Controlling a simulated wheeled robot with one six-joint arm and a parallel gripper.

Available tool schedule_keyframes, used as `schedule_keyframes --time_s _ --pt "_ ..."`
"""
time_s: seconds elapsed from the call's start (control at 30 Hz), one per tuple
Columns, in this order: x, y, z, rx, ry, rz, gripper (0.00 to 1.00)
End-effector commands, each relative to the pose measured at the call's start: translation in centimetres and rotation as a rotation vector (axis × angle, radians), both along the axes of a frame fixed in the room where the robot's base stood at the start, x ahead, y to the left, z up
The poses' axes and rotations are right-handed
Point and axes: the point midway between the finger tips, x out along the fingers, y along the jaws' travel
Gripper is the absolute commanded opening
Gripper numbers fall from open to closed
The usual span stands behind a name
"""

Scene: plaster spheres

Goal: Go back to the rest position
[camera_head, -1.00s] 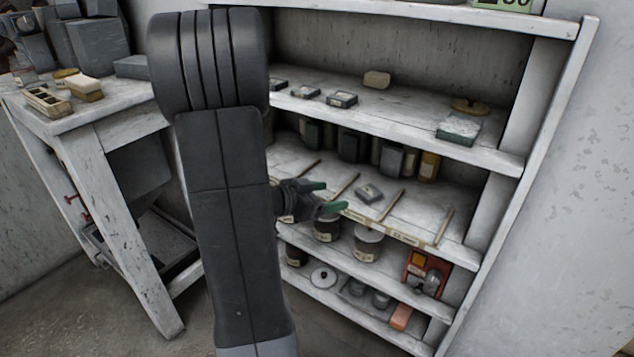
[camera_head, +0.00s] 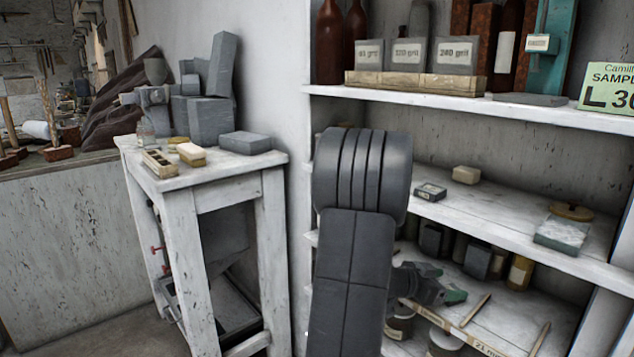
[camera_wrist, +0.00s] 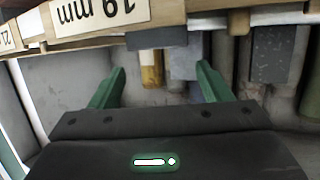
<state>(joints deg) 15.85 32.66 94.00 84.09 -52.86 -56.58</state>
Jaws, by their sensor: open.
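Beyond the fingers, the wrist view shows a shelf edge with a paper label (camera_wrist: 100,12), and jars and blocks.
The white shelf unit (camera_head: 450,107) holds labelled grit boxes (camera_head: 455,54), small boxes such as a dark one (camera_head: 430,192), and jars. A white workbench (camera_head: 225,172) with grey blocks (camera_head: 210,118) stands to the left. Bare floor shows at the lower left.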

Motion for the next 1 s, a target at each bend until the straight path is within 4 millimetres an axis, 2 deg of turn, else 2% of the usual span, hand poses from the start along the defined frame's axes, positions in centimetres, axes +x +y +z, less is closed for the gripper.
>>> schedule_keyframes --time_s 0.1,0.47,0.57,0.73,0.8,1.0 --pt "0.0 0.0 0.5 0.000 0.000 0.000 0.71" --pt "0.0 0.0 0.3 0.001 0.001 0.000 0.71" --pt "0.0 0.0 -0.4 0.001 0.003 0.000 0.71" --pt "0.0 0.1 -3.1 0.001 0.005 0.001 0.71" --pt "-0.4 1.7 -1.5 0.001 -0.001 0.003 0.71" --pt "-1.6 5.4 -0.3 0.001 0.001 0.004 0.71"
